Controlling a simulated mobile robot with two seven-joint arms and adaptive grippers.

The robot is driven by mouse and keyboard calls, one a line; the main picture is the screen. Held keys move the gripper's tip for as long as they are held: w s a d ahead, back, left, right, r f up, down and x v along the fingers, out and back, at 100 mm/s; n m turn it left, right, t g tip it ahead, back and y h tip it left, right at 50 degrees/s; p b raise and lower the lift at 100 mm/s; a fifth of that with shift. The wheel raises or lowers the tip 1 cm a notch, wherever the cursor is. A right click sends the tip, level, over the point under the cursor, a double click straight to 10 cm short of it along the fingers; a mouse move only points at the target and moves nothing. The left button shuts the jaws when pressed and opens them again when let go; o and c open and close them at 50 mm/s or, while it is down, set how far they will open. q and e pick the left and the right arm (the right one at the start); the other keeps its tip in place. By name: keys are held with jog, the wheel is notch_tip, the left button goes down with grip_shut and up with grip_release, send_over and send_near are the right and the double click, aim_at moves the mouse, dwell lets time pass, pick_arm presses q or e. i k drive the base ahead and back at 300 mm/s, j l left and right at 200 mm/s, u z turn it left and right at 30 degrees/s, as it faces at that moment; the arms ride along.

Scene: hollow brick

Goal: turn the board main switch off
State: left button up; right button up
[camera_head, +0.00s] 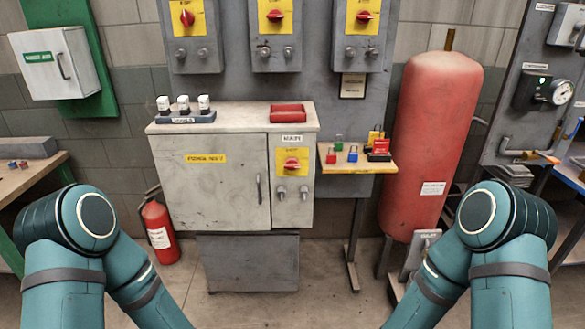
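The main switch (291,163) is a red rotary knob on a yellow plate at the right of the grey board cabinet (213,175). A small label above it seems to read MAIN. The knob looks about horizontal, but its exact angle is too small to tell. Two round grey studs sit just below the plate. Neither gripper shows; only my two teal arms are in view at the lower left and lower right, their far ends running out of the bottom of the picture. Nothing covers the switch.
Three more red knobs on yellow plates, one of them the middle knob (275,15), are above. A red tray (288,113) lies on the cabinet top. A small wooden shelf (357,166) holds padlocks beside a red tank (428,140). Floor before the cabinet is clear.

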aim_at(291, 163)
jog(key=i+l, duration=0.7)
jog(key=l, duration=0.2)
jog(key=i+l+u, duration=0.1)
jog(key=i+l, duration=0.25)
jog(key=l, duration=0.1)
